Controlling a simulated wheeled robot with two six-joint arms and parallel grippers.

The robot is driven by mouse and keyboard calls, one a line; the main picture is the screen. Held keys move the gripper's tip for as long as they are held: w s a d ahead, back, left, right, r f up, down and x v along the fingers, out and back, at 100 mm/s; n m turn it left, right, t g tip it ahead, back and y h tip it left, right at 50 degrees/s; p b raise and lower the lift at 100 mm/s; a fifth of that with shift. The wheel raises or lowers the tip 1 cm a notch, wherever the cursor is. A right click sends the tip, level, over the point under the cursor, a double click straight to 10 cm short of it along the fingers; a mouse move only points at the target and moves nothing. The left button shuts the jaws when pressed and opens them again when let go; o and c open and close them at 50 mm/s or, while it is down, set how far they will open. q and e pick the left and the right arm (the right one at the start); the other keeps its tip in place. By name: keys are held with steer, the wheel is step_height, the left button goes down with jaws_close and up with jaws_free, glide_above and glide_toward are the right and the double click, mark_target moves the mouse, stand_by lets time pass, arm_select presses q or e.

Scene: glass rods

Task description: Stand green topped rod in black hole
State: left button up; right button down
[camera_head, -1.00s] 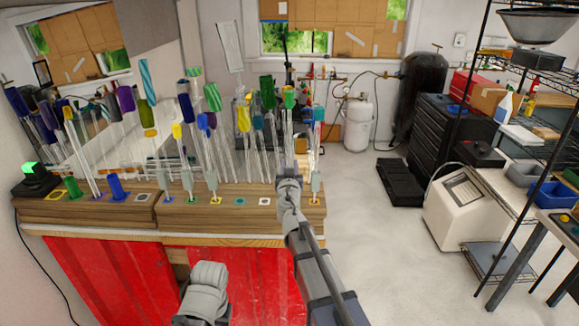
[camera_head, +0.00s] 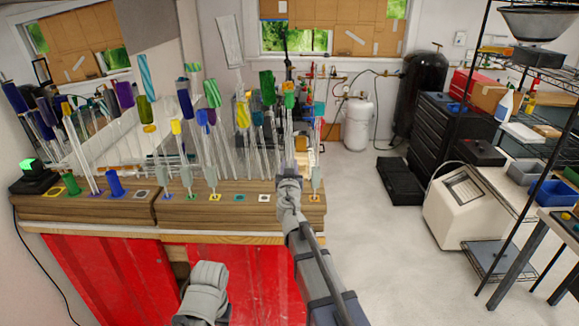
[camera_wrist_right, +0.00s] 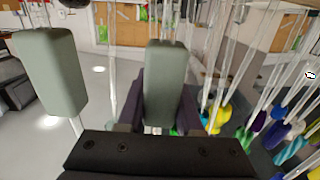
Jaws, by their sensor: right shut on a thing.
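My right gripper (camera_head: 289,183) is at the front edge of the wooden block (camera_head: 240,217), in front of the crowd of rods. In the right wrist view its dark fingers (camera_wrist_right: 158,108) are shut on the grey grip (camera_wrist_right: 165,75) of a glass rod. A green topped rod (camera_head: 289,97) rises in line with this gripper; it appears to be the held one. Its lower end is hidden behind the gripper. A white square with a dark centre (camera_head: 264,198), apparently the black hole, lies just left of the gripper. My left gripper is not in view; only a grey arm part shows below.
Many colour-topped rods stand close behind and to the left. Other grey grips stand beside the gripper, one on the right (camera_head: 315,178) and another on the left (camera_head: 210,176). A blue piece (camera_head: 115,185) stands on the left block. Open floor lies to the right.

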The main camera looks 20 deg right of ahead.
steer(key=shift+f, duration=0.15)
steer(key=shift+c, duration=2.4)
jaws_free()
steer(key=shift+s, duration=0.1)
steer(key=v, duration=0.7)
steer(key=shift+s, duration=0.35)
